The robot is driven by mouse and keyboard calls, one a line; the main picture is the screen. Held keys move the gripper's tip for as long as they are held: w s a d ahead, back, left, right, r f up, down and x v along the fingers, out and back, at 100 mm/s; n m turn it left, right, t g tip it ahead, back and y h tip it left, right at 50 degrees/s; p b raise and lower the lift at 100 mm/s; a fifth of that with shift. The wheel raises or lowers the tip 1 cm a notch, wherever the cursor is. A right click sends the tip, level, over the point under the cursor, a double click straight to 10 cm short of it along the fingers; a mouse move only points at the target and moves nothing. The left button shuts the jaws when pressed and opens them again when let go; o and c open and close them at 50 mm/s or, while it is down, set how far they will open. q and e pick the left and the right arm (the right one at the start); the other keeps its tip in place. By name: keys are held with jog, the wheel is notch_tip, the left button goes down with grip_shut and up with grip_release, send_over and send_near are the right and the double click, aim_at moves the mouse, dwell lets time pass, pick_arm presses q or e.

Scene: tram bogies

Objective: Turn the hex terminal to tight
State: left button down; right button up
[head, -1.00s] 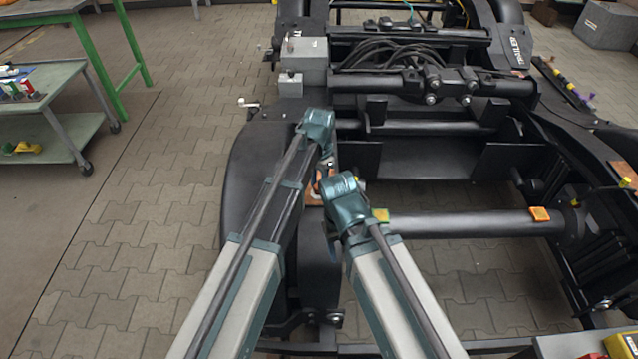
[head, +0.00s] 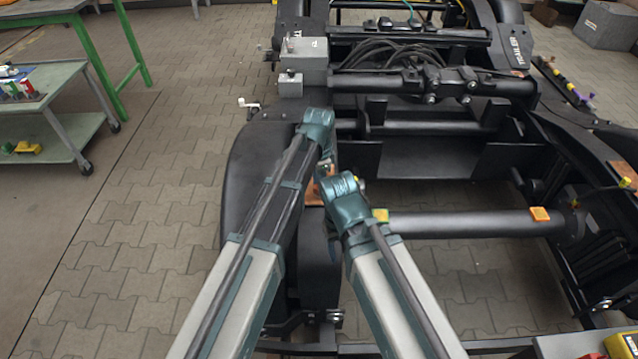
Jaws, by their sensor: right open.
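I cannot make out the hex terminal; my wrists cover the area around an orange-brown plate (head: 314,192) on the black bogie frame (head: 250,180). My right gripper (head: 325,172) is open, small and mostly hidden in the gap between my two wrists, close to that plate. I cannot tell whether it touches anything. My left arm reaches in from the lower left and its teal wrist ends just above and left of the right one. The left gripper's fingers are hidden behind the arm.
A grey box (head: 303,60) and black cables (head: 390,52) sit on the frame beyond my wrists. A black cross tube (head: 470,224) with orange pads runs to the right. A grey cart (head: 60,95) and green table stand left. Paved floor (head: 130,250) is free at left.

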pick_arm(q)
jog(key=shift+c, duration=2.2)
grip_release()
notch_tip(320, 180, up, 14)
jog(key=p, duration=1.4)
jog(key=shift+f, duration=0.1)
